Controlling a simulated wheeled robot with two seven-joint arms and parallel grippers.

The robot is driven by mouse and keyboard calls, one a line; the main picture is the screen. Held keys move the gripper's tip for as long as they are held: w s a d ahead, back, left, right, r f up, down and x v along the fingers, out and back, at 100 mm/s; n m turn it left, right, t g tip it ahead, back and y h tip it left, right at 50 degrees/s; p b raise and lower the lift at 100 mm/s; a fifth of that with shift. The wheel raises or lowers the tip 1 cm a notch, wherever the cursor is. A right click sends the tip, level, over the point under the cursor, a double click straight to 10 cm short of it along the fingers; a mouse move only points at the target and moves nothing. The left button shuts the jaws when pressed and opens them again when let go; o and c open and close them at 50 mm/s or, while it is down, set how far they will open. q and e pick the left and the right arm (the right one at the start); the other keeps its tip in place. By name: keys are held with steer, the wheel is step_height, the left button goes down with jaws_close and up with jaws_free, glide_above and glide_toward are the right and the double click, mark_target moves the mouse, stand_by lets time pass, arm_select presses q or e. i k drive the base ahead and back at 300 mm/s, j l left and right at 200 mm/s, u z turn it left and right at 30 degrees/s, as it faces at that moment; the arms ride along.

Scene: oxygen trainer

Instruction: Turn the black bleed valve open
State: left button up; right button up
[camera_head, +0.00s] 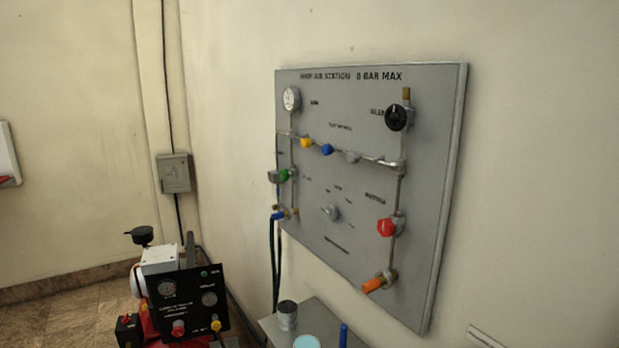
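The black bleed valve (397,118) is a round black knob at the upper right of the grey wall panel (350,250). It sits on a pipe below a short brass fitting (406,95). A light mark shows on its face, but it is too small to tell how far the valve is turned. Lettering beside it is only partly legible. Nothing touches the knob. Neither of my grippers is in view.
The panel also carries a gauge (291,98), a red knob (387,227), an orange-ended fitting (374,284), a green knob (284,175) and yellow and blue knobs.

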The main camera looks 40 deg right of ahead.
mark_target(396, 117)
steer(key=z, duration=1.55)
steer(key=k, duration=0.05)
